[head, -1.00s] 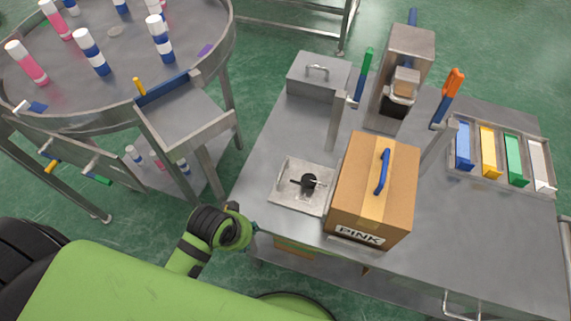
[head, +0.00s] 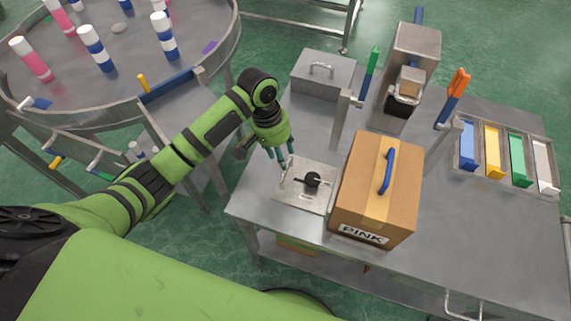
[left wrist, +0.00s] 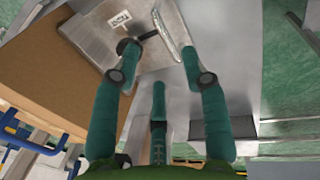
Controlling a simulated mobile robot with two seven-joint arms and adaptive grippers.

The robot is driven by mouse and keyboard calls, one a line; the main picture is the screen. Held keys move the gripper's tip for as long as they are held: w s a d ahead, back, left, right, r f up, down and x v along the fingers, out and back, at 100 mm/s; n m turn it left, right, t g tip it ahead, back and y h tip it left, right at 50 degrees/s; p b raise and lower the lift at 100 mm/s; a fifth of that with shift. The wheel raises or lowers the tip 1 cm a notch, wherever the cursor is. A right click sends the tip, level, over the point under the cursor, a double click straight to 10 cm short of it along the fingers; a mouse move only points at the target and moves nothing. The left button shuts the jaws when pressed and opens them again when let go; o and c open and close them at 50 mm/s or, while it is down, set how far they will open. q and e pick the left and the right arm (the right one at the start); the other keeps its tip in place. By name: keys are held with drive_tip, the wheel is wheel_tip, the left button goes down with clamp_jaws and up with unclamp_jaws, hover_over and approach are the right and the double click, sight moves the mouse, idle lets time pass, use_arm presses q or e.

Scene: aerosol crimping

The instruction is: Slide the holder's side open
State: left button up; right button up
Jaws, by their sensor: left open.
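The holder (head: 297,197) is a flat, square metal fixture on the bench with a black round piece (head: 312,179) and a thin bar at its middle. It stands left of the cardboard box. In the left wrist view the holder (left wrist: 95,28) is at the top left, with a curved bright metal rail or handle (left wrist: 172,33) beside it. My left gripper (head: 282,162) is open and empty, its fingers pointing down at the holder's upper left edge. Its spread green fingers also fill the left wrist view (left wrist: 160,60). I cannot tell whether they touch the holder. My right gripper is out of view.
A cardboard box marked PINK (head: 370,195) with a blue handle stands close right of the holder. A lidded metal box (head: 322,78) and posts with green and orange levers stand behind. Coloured bins (head: 490,153) are at the right. A round table (head: 110,75) with cans is at the left.

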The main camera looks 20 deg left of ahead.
sight(309, 179)
use_arm(q)
drive_tip(key=shift+w+d+f+p, duration=0.1)
drive_tip(key=shift+d+f+p, duration=0.1)
drive_tip(key=shift+f, duration=0.85)
drive_tip(key=shift+d+f+p, duration=0.15)
drive_tip(key=shift+f, duration=0.95)
drive_tip(key=shift+w+d+f+p, duration=0.1)
drive_tip(key=shift+d+f+p, duration=0.1)
drive_tip(key=shift+f, duration=0.85)
clamp_jaws()
